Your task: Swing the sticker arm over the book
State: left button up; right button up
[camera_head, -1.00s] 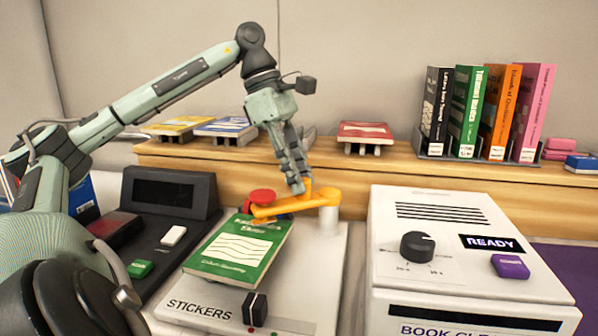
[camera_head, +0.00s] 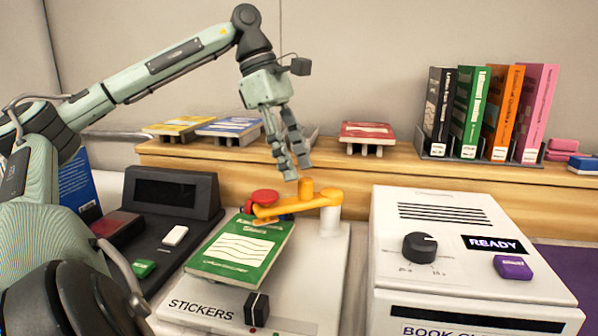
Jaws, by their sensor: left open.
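The yellow sticker arm (camera_head: 305,203) is mounted on a pale post (camera_head: 330,221) at the back right of the white sticker machine (camera_head: 320,270). It reaches left from the post, and its red-topped end (camera_head: 264,197) is at the back edge of the green book (camera_head: 243,252), which lies flat on the machine. A yellow peg stands up from the arm. Whether a finger touches the peg, I cannot tell. My right gripper does not show.
A white book cleaner (camera_head: 465,255) reading READY stands at the right. A black device (camera_head: 170,200) with a dark screen stands at the left. Behind, a wooden shelf (camera_head: 365,180) carries upright books (camera_head: 492,112) and several flat books on stands.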

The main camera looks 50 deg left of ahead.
pick_arm(q)
jog(key=v, duration=0.9)
dwell(0.3)
